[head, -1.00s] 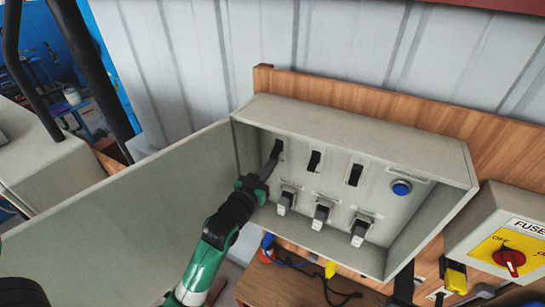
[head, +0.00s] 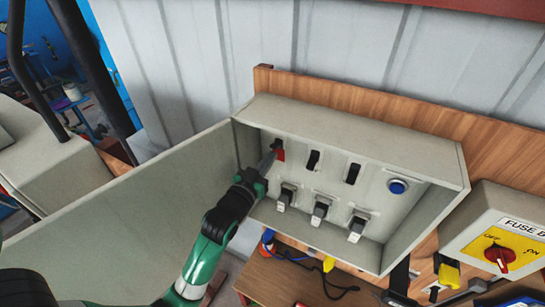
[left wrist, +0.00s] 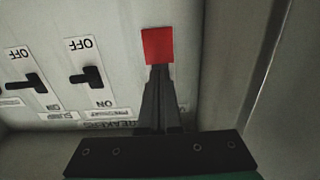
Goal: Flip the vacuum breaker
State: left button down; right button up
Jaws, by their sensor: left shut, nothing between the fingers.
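The grey breaker box (head: 345,118) stands open, with a row of black breaker switches along its upper part. The leftmost switch (head: 278,144) is at my left gripper (head: 270,160). The left gripper is shut and empty. In the wrist view, two neighbouring black switches (left wrist: 88,77) (left wrist: 30,83) show upside-down OFF and ON labels. The vacuum label is not readable. My right gripper is not in view.
Grey-tipped levers (head: 320,209) form a lower row, with a blue button (head: 397,187) at the right. The open door (head: 130,215) lies left of my arm. The box's side wall (left wrist: 235,70) is close beside the gripper. A fuse box (head: 500,235) stands at the right.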

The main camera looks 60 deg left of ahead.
pick_arm(q)
jog(key=shift+s+d+f, duration=0.25)
jog(key=shift+s+d, duration=0.15)
jog(key=shift+s, duration=0.15)
jog(key=shift+s+d+f, duration=0.25)
jog(key=shift+s+d, duration=0.1)
jog(key=shift+s, duration=0.15)
jog(key=v, duration=0.6)
jog(key=shift+p, duration=0.35)
